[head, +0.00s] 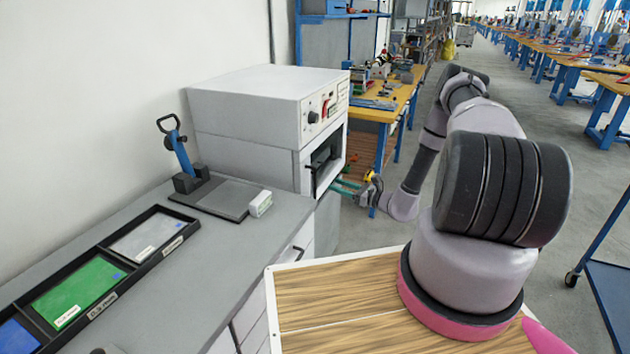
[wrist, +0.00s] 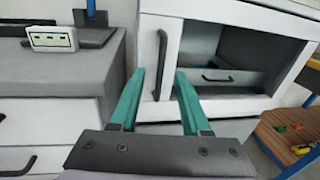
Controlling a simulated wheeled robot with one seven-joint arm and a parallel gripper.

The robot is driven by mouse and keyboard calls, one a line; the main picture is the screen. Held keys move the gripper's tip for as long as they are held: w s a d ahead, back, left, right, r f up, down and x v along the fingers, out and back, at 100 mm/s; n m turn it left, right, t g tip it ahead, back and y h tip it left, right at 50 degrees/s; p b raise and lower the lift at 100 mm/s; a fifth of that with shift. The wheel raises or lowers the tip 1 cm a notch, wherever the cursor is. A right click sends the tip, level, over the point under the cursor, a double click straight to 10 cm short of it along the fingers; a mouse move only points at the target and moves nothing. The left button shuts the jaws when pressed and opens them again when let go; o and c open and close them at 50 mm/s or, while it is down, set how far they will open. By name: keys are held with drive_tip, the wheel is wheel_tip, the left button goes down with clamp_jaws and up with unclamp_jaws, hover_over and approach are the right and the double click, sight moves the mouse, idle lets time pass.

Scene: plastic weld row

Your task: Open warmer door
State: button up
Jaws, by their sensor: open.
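The warmer (head: 245,110) is a white box cabinet at the back end of the grey counter. Its door (wrist: 184,40) has a white frame around a large window and looks shut. A dark vertical handle (wrist: 161,65) is on the left side of the door frame. My gripper (wrist: 160,74) is open, with its two teal fingers on either side of the handle in the wrist view. I cannot tell whether either finger touches it. In the head view, my gripper (head: 345,187) is at the warmer's front, low by the door.
Through the window, a grey drawer front with a dark handle (wrist: 217,77) shows. A digital timer (wrist: 51,39) sits near the counter edge. A press with a blue lever (head: 180,150) stands on the counter. A yellow workbench (head: 385,110) is behind the warmer. The floor to the right is mostly open.

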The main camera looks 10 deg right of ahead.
sight(315, 179)
drive_tip(key=x, duration=0.3)
drive_tip(key=f+x, duration=0.1)
drive_tip(key=x, duration=0.6)
drive_tip(key=shift+w+f, duration=0.15)
drive_tip(key=shift+w, duration=0.15)
clamp_jaws()
idle(1.1)
